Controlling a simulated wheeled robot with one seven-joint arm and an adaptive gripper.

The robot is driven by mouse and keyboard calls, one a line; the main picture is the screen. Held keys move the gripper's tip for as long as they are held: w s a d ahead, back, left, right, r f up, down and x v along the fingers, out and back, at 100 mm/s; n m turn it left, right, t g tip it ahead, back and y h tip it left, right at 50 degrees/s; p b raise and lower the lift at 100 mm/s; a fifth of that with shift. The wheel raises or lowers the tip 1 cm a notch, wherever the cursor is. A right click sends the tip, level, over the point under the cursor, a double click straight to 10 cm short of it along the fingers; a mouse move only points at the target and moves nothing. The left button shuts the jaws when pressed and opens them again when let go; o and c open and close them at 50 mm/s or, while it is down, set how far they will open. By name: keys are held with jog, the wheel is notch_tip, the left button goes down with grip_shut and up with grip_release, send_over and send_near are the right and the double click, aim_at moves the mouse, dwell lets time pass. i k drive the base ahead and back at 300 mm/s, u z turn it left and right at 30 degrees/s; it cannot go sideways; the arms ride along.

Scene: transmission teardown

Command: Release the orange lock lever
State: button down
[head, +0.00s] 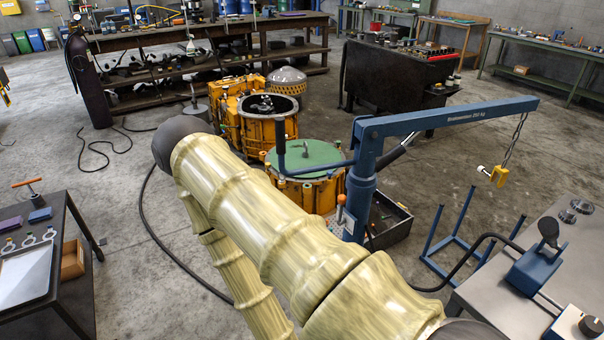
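A small lever with an orange grip (341,200) stands at the foot of the blue crane's column, just left of it. It looks roughly upright, and its lower end is too small to make out. The blue crane (366,165) has a long boom reaching right, with a yellow hook block (497,175) on a chain. My arm crosses the middle foreground, left of and in front of the lever. My gripper is not in view.
A yellow transmission housing with a green cover (305,163) stands behind my arm, left of the crane. A steel table with a blue hand pump (533,272) is at right. A dark bench (62,290) is at left. Hoses cross the floor.

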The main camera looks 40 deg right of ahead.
aim_at(342, 199)
jog(key=i, duration=1.15)
jog(key=z, duration=2.8)
